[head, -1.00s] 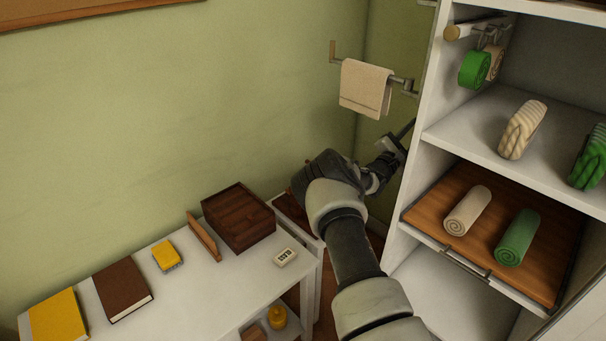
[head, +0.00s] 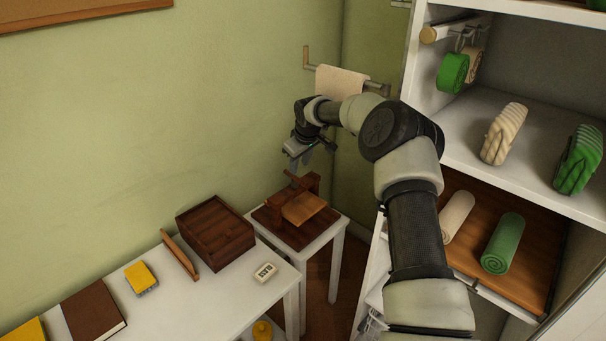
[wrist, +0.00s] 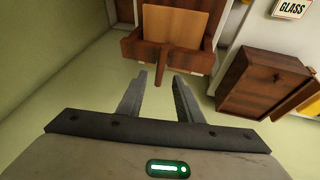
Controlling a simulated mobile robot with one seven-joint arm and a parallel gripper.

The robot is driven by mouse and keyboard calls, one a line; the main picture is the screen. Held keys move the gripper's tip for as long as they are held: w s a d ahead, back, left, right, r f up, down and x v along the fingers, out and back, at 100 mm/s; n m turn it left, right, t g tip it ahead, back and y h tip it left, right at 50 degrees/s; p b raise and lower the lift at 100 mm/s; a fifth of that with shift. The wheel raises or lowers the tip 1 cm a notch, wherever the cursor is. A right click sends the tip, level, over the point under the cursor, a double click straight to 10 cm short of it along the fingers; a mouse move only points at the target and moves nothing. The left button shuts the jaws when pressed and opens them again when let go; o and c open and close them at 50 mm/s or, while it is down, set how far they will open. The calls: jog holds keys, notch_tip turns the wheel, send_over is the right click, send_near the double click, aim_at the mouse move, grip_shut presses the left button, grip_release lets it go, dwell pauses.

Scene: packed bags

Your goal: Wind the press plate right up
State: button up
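The press (head: 275,222) is a small dark wooden frame with a crossbeam, standing on a small white table by the wall. A lighter brown slab (head: 304,208) lies in it under the crossbeam; I cannot tell whether this is the press plate or something beneath it. A dark upright rod (wrist: 164,64) rises from the crossbeam towards my gripper in the wrist view. My gripper (wrist: 160,77) is open and empty, just above the rod and apart from it. In the head view my gripper (head: 303,160) hangs over the press. The plate's height is hard to see.
A dark wooden box (head: 215,232) and a small white display block (head: 264,272) stand on the white desk (head: 205,300) beside the press table. A towel (head: 340,82) hangs on a wall rail behind my arm. The white shelf unit (head: 480,95) stands at right.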

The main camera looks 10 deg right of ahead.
aim_at(297, 178)
jog(key=x, duration=0.7)
jog(key=shift+s+f+b, duration=0.1)
jog(key=shift+f+b, duration=0.1)
jog(key=shift+b, duration=0.1)
grip_shut()
